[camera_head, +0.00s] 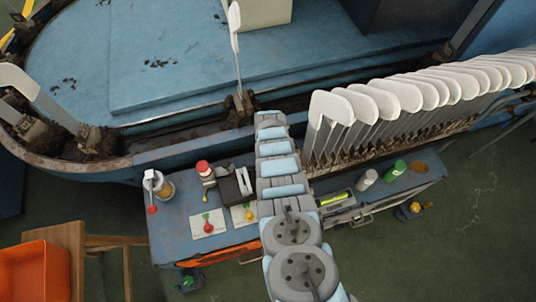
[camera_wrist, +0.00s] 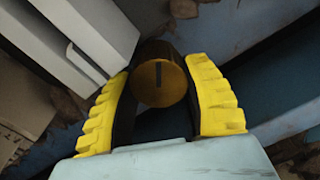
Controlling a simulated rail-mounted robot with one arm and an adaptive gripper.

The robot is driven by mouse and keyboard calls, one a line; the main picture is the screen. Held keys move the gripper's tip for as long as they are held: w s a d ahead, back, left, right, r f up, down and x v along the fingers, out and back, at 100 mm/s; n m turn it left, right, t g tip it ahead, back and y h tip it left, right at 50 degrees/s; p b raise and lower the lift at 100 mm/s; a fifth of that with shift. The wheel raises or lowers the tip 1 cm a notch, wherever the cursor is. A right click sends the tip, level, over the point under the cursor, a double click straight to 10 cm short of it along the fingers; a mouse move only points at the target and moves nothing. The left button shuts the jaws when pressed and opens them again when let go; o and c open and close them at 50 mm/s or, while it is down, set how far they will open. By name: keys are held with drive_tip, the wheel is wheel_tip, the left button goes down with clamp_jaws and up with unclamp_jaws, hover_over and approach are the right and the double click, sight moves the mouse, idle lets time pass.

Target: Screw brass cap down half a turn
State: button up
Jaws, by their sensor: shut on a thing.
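The brass cap (camera_wrist: 159,83) shows in the wrist view as a round golden disc with a dark slot across its face. The slot runs close to upright in the picture. My gripper (camera_wrist: 166,90) has its two yellow-ribbed fingers on either side of the cap and is shut on it near the fingertips. What lies beneath the cap is hidden. In the head view my arm reaches up the middle of the picture, and I cannot make out the gripper or the cap there.
A row of white sock boards (camera_head: 400,95) stands along the blue machine (camera_head: 190,50). Below it is a blue bench (camera_head: 180,225) with a red-capped bottle (camera_head: 205,173), a jar (camera_head: 160,186) and a green bottle (camera_head: 393,170). A pale grey block (camera_wrist: 85,40) stands close left of my gripper.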

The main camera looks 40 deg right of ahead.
drive_tip(key=shift+m, duration=0.6)
drive_tip(key=o, duration=1.2)
drive_tip(key=shift+s+r, duration=0.1)
drive_tip(key=shift+r, duration=0.2)
drive_tip(key=shift+a+r, duration=0.1)
drive_tip(key=shift+r, duration=5.6)
